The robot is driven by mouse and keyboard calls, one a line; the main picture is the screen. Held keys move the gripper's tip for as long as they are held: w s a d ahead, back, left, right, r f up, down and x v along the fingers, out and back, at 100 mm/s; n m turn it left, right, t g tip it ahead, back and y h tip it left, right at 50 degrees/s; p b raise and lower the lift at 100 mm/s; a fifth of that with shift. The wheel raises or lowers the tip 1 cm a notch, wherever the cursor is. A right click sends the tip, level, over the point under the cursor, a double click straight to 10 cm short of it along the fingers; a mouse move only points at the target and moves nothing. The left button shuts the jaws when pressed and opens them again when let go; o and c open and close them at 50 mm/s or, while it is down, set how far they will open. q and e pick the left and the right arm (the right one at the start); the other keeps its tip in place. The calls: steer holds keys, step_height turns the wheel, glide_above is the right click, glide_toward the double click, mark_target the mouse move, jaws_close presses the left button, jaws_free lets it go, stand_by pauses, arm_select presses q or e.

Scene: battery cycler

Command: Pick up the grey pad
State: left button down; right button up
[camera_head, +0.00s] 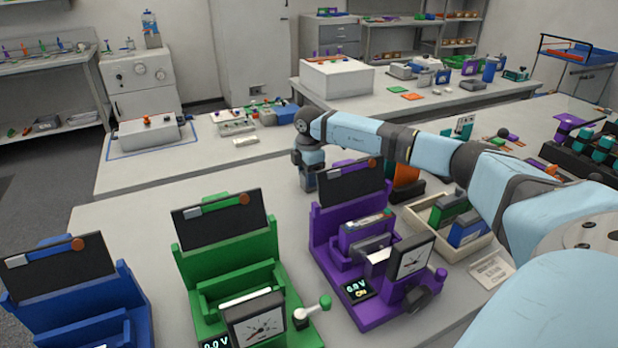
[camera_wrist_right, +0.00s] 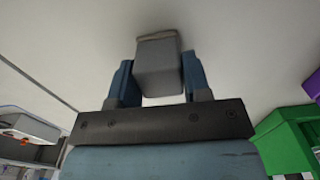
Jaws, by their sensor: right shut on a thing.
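The grey pad (camera_wrist_right: 159,68) shows in the right wrist view as a grey block with a thin tan edge at its far end. My right gripper (camera_wrist_right: 158,75) is shut on it, with one blue finger on each side. In the head view my right gripper (camera_head: 308,182) is over the pale bench, behind and left of the purple cycler (camera_head: 345,252). I cannot make out the pad there. My left gripper is not in view.
A green cycler (camera_head: 232,262) and a blue cycler (camera_head: 75,300) stand left of the purple one. A cream tray (camera_head: 478,246) with green and blue blocks is to the right. The bench (camera_head: 150,212) is clear behind the green and blue cyclers.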

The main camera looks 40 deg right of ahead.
step_height(320, 180, up, 20)
steer(key=p, duration=0.1)
stand_by(0.4)
